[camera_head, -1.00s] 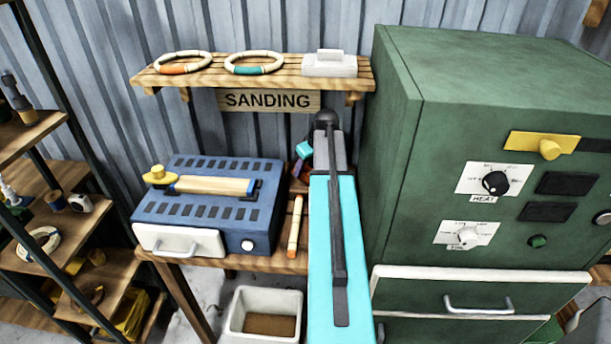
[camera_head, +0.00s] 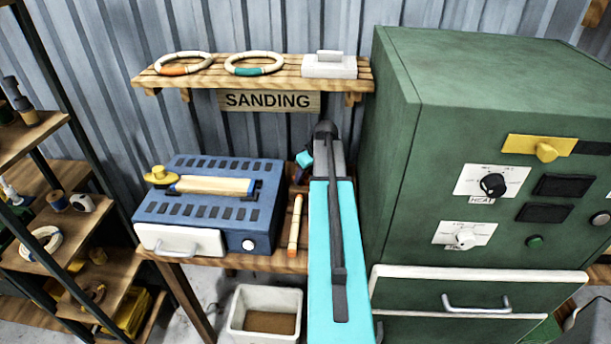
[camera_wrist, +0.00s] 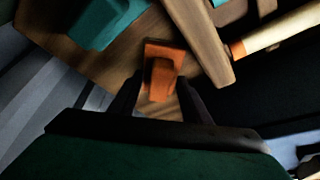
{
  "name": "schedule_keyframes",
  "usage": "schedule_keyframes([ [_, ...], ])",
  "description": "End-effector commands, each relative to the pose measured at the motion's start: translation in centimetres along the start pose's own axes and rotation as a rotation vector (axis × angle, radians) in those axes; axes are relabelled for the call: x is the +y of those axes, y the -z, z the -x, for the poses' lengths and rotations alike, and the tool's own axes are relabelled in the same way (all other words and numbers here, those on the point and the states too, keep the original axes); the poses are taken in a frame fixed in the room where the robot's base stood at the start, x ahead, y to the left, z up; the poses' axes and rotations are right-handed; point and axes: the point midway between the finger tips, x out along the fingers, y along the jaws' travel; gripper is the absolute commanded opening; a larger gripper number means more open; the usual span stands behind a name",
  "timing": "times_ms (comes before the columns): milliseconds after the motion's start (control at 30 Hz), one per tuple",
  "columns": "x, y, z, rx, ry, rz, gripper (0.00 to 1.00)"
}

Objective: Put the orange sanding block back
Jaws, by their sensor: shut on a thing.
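The orange sanding block (camera_wrist: 164,72) shows in the wrist view. My gripper (camera_wrist: 160,98) has its dark fingers on either side of it and is shut on it. A teal block (camera_wrist: 104,22) lies on the wood at the upper left, apart from the orange one. A wooden strip (camera_wrist: 200,40) runs close by on the right. I cannot tell whether the orange block touches the wood below it. In the head view my arm hides the orange block.
A rattan stick (camera_head: 294,222) lies on the bench, between the blue machine (camera_head: 205,210) and my arm. Above is a wooden shelf (camera_head: 210,78) over the SANDING sign (camera_head: 268,101). A green cabinet (camera_head: 480,110) stands close on the right. A white bin (camera_head: 265,312) stands below.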

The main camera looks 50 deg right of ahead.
Motion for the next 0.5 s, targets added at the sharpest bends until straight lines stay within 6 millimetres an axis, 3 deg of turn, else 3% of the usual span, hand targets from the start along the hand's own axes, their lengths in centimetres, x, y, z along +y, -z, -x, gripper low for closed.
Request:
schedule_keyframes([
  [100,0.01,-0.13,-0.31,0.000,0.000,0.000,0.22],
  [133,0.00,-0.10,-0.23,0.000,0.000,0.000,0.48],
  [200,0.00,-0.10,-0.22,0.000,0.000,0.000,0.60],
  [500,0.01,-0.10,-0.19,0.000,0.000,0.000,0.62],
])
